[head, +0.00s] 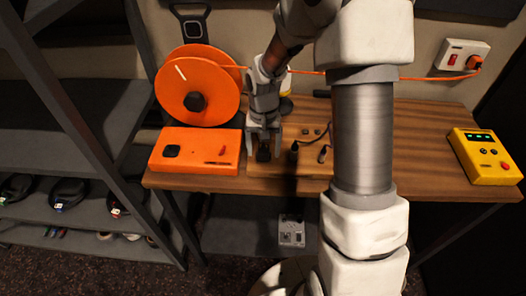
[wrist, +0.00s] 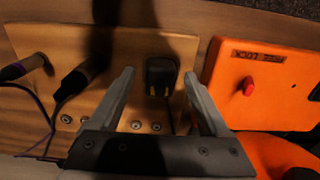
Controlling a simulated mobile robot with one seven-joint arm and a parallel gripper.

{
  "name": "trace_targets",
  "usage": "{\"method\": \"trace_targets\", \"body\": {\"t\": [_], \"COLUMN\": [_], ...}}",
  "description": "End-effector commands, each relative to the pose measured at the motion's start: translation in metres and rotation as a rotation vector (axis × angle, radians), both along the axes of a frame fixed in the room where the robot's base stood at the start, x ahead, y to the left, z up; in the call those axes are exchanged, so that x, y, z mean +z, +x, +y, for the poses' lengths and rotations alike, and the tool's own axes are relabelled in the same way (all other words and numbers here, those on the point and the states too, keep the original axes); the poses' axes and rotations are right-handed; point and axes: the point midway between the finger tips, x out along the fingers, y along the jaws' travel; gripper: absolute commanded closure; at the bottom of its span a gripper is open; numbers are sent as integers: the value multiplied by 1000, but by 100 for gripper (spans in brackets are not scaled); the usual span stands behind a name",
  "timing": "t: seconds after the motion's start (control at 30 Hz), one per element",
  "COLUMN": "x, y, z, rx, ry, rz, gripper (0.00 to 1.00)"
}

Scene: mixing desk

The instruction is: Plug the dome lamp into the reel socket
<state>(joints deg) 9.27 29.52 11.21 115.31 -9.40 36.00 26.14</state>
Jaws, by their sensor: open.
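An orange cable reel (head: 180,85) stands at the back left. Its orange box (head: 200,165) lies in front, with a dark square socket (head: 171,151) on top at the left and a red switch (wrist: 249,87). A black plug (wrist: 160,68) with brass-coloured pins sits at the wooden board (wrist: 55,105). My gripper (head: 263,155), also in the wrist view (wrist: 159,76), is open, with one finger on each side of this plug and gaps showing. I cannot tell whether this plug belongs to the dome lamp. The lamp is not clearly visible; a white and yellow thing (head: 286,104) is partly hidden behind my arm.
Two other dark connectors (wrist: 78,80) (wrist: 22,68) with cables are on the board beside the plug. A yellow box (head: 483,157) with a display stands at the desk's right. An orange cable runs to a wall socket (head: 455,58). The desk's right half looks mostly clear.

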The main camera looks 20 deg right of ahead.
Motion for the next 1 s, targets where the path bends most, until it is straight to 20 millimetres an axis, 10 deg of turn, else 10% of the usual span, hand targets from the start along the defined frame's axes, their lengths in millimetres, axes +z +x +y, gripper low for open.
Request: {"method": "trace_targets", "body": {"t": [0.3, 0.73, 1.0], "x": [0, 0, 0], "y": [0, 0, 0], "z": [0, 0, 0], "rx": [0, 0, 0], "ry": [0, 0, 0], "rz": [0, 0, 0], "gripper": [20, 97, 100]}}
